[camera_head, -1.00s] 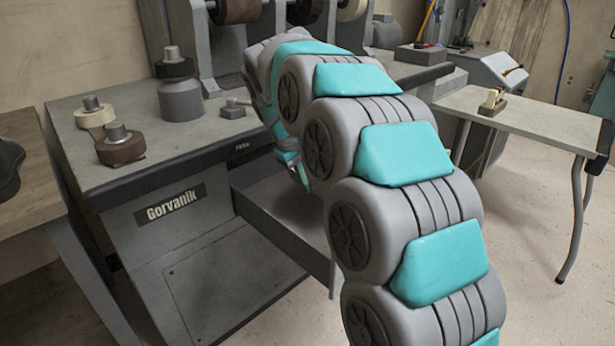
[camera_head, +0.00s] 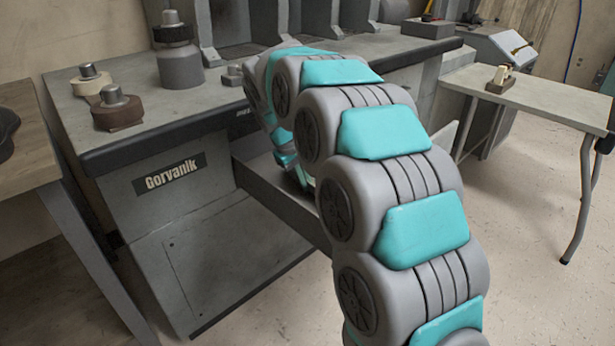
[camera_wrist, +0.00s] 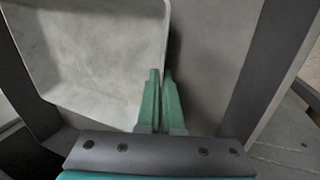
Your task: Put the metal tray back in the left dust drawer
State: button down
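The metal tray (camera_wrist: 100,55), pale grey with rounded corners, fills the left of the wrist view. My gripper (camera_wrist: 161,75) has its green fingers close together at the tray's right wall, one inside and one outside, and looks shut on that wall. The left dust drawer (camera_head: 285,205) stands pulled out below the bench in the head view. The tray lies between the drawer's dark side walls in the wrist view, with bare drawer floor (camera_wrist: 215,60) to its right. Whether the tray rests on the floor is unclear. In the head view my arm hides the gripper and tray.
The grey Gorvanik machine bench (camera_head: 190,115) carries spools and a dark-capped cylinder (camera_head: 178,62). A wooden table (camera_head: 25,140) stands at left. A folding side table (camera_head: 535,98) with a small block (camera_head: 500,80) stands at right. Open floor (camera_head: 520,230) lies at right.

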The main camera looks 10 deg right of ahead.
jog(key=shift+f, duration=0.15)
jog(key=c, duration=1)
grip_release()
